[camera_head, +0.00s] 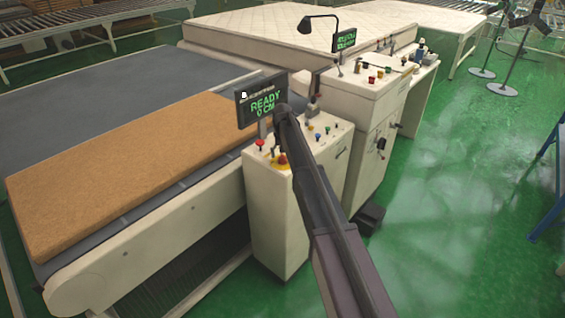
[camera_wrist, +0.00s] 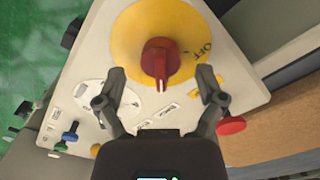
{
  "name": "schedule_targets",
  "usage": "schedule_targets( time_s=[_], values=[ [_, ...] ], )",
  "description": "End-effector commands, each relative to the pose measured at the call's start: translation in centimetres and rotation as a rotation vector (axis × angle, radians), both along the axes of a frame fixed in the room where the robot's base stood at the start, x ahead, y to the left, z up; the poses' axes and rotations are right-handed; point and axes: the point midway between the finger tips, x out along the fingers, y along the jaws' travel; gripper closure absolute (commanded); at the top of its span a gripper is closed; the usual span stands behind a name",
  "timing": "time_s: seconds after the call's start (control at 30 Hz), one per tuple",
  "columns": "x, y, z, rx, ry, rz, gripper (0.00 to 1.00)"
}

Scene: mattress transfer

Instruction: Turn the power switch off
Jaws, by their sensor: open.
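The power switch (camera_wrist: 160,58) is a red rotary knob on a yellow disc (camera_wrist: 125,35) on the sloped control panel. Its white pointer mark faces down in the wrist view, and the OFF lettering (camera_wrist: 203,52) is to its right. In the head view the switch (camera_head: 282,159) shows small beside my dark arm. My gripper (camera_wrist: 161,75) is open in the wrist view, with one finger to each side of the knob's lower end. I see no contact between fingers and knob. In the head view my arm hides much of the panel.
A red button (camera_wrist: 231,126) sits near the right finger. Blue and green buttons and white labels lie to the left. A display (camera_head: 262,101) reading READY rises behind the panel. A brown mattress (camera_head: 130,165) lies on the conveyor at left.

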Motion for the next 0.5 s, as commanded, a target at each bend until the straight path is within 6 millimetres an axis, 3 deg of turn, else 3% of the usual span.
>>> schedule_targets(
  time_s=[0.2,0.5],
  values=[
    [0.0,0.0,-1.29,0.0,0.0,0.0,0.11],
    [0.0,0.0,-1.48,0.0,0.0,0.0,0.11]
  ],
)
